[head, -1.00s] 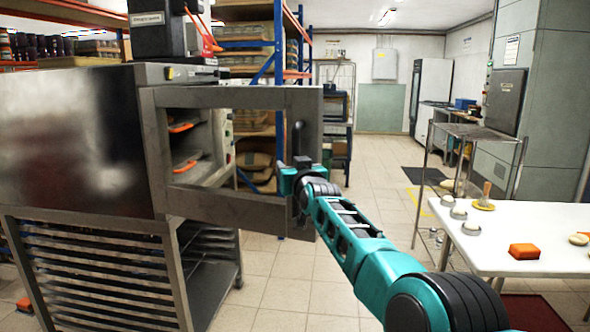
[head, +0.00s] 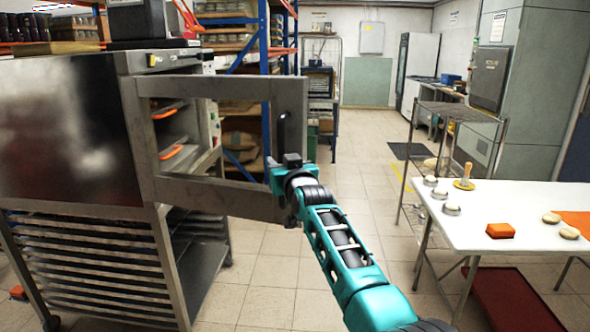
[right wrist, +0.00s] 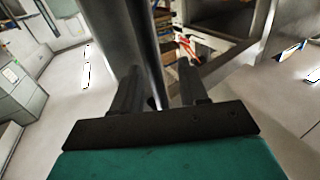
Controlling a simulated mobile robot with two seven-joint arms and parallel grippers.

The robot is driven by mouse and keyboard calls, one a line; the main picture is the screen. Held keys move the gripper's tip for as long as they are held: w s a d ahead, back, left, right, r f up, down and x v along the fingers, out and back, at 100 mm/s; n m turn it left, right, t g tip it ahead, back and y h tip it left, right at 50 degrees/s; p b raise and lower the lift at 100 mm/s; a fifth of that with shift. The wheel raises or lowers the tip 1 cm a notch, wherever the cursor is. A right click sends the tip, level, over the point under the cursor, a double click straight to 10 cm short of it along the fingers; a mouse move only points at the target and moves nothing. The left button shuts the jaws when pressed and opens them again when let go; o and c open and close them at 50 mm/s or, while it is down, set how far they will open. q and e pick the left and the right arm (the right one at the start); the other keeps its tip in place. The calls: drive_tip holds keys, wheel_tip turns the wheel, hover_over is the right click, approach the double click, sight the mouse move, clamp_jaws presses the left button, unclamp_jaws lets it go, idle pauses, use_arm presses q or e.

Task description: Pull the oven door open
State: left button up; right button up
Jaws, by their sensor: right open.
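The steel oven (head: 70,130) stands at the left in the head view. Its framed door (head: 220,200) is swung open, out to the right, and the inside shows through the window opening. A dark upright handle (head: 283,130) sits near the door's free edge. My right gripper (head: 286,168) is at the lower part of this handle. In the right wrist view, the open fingers (right wrist: 160,92) stand on either side of the door's edge (right wrist: 135,45); whether they touch it I cannot tell. My left gripper is not in view.
A slatted rack (head: 90,265) stands under the oven. At the right, a white table (head: 500,225) holds an orange block (head: 500,231) and several round pieces. A wire shelf stand (head: 455,112) is behind it. Tiled floor (head: 265,270) between oven and table is clear.

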drive_tip(key=v, duration=0.9)
drive_tip(key=shift+s+p, duration=0.4)
drive_tip(key=shift+d+f, duration=0.1)
drive_tip(key=shift+d, duration=0.05)
